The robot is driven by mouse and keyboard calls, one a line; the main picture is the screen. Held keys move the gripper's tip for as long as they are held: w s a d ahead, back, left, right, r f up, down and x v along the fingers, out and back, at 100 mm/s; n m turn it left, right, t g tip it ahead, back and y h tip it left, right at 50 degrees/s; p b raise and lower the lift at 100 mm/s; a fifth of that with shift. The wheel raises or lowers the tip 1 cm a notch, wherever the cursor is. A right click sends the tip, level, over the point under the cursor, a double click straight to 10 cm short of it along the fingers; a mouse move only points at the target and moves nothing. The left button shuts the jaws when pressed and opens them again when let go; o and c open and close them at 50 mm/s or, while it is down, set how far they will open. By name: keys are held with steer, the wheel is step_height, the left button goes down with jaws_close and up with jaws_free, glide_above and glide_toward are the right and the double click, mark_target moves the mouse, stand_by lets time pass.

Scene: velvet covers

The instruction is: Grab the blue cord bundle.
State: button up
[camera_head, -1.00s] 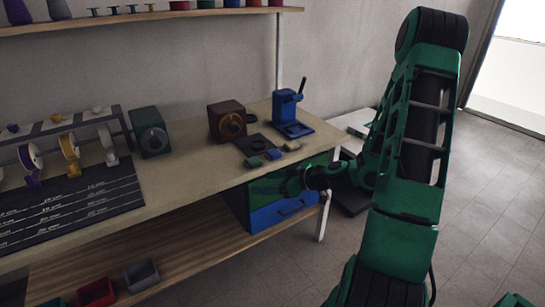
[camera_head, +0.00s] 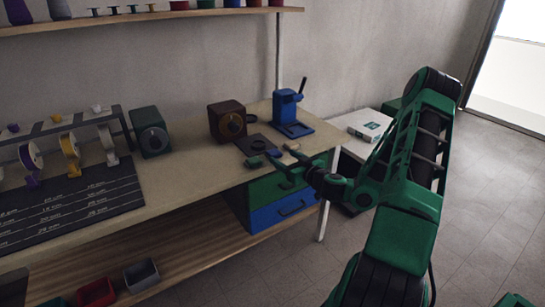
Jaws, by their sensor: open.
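The blue cord bundle (camera_head: 274,153) is a small dark-blue lump on the workbench top near its front right corner, beside a black square mat. A green bundle (camera_head: 254,162) lies to its left and a beige one (camera_head: 292,147) to its right. My gripper (camera_head: 282,157) is open, reaching in from the right over the bench edge. Its dark fingers point toward the blue bundle and partly cover the area beside it. I cannot tell whether they touch it.
A blue press (camera_head: 290,112) stands behind the bundles. Green and blue drawers (camera_head: 275,212) hang below the bench corner. The bench front (camera_head: 190,185) is clear.

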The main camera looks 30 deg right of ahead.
mark_target(275, 152)
steer(key=shift+w+f, duration=0.2)
steer(key=shift+w, duration=0.7)
steer(key=shift+w+f, duration=0.25)
steer(key=shift+w, duration=0.65)
steer(key=shift+w+f, duration=0.2)
steer(key=shift+w, duration=0.7)
steer(key=c, duration=0.8)
